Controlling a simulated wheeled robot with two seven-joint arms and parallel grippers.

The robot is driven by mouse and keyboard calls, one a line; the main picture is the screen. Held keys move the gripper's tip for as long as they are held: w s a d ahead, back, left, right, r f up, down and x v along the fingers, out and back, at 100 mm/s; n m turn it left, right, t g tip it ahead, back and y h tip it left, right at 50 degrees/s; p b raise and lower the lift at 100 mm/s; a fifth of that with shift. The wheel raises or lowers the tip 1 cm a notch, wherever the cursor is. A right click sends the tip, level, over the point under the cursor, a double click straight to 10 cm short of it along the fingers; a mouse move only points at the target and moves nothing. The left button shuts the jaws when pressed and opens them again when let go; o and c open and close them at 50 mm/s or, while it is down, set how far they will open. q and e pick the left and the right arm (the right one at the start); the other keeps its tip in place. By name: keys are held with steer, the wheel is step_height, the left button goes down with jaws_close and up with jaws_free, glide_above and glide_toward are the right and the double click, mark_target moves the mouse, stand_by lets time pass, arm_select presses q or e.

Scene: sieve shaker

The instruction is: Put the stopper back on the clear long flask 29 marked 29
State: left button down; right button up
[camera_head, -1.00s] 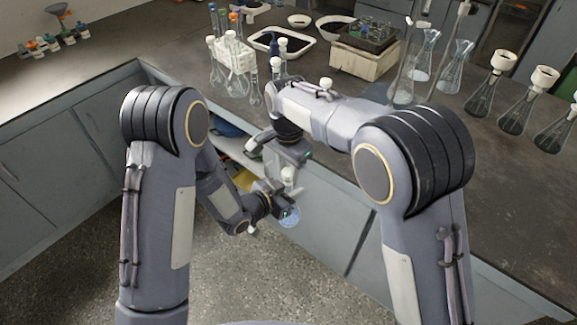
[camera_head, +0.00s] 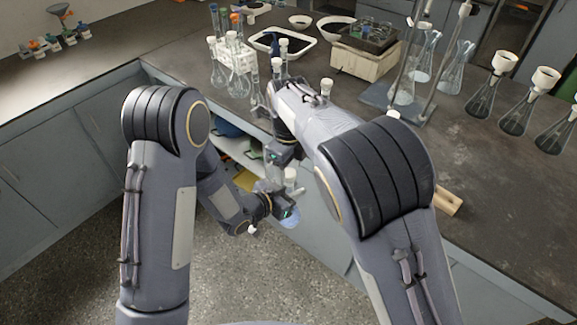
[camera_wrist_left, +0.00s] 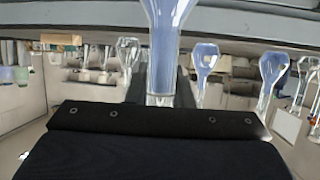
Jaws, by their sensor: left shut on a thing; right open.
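My left gripper (camera_head: 284,203) is shut on the clear long flask, whose round bluish bulb (camera_head: 289,220) hangs below the fingers, over the floor in front of the bench. A white cap-like piece (camera_head: 291,174) shows at the flask's top, above the fingers; I cannot tell how far it sits in the neck. The marking 29 is not readable.
A white rack (camera_head: 236,57) with tubes and flasks stands on the bench (camera_head: 505,205). White-topped flasks (camera_head: 487,88) stand at the right. A metal stand base (camera_head: 377,97) and a wooden block (camera_head: 447,202) are near my right arm. A white tray (camera_head: 296,52) lies behind.

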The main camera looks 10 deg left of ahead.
steer(key=shift+r, duration=2.3)
steer(key=shift+c, duration=0.4)
steer(key=n, duration=0.6)
steer(key=shift+r+n, duration=0.25)
steer(key=shift+n, duration=0.15)
steer(key=n, duration=0.4)
steer(key=shift+r, duration=0.2)
steer(key=n, duration=0.5)
steer(key=shift+d+r, duration=0.1)
steer(key=shift+r, duration=0.1)
steer(key=n, duration=0.5)
steer(key=shift+r+n, duration=0.2)
steer(key=shift+n, duration=0.1)
